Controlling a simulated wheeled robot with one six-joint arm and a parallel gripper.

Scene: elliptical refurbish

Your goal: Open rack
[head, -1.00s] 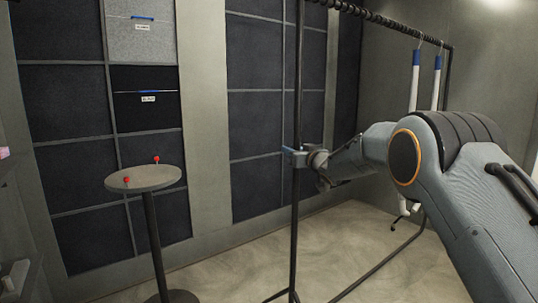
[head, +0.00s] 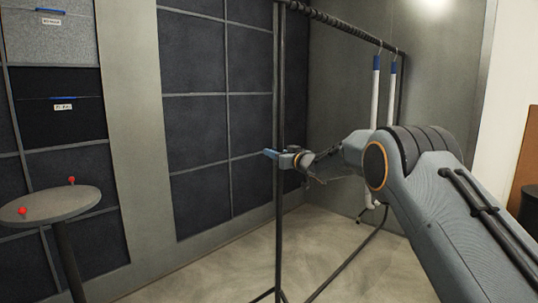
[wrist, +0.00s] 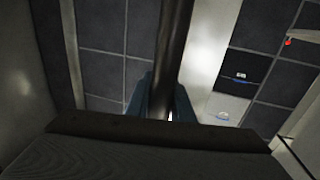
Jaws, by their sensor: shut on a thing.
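The rack is a black metal clothes rack. Its near upright post (head: 279,95) stands left of my arm, and its top bar (head: 345,25) runs back to the right. My gripper (head: 271,154) with blue fingertips is shut on this post at about mid-height. In the wrist view the dark post (wrist: 174,45) passes between the blue fingers (wrist: 160,98). Two white hangings with blue tops (head: 375,90) hang from the far part of the bar. My arm hides part of the rack's lower right side.
A round grey table (head: 55,206) with two red-topped items stands at left. Dark panelled wall (head: 215,125) with labelled drawers (head: 62,108) lies behind. A bare grey wall (head: 440,80) is behind the rack. Floor (head: 215,270) between table and rack is clear.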

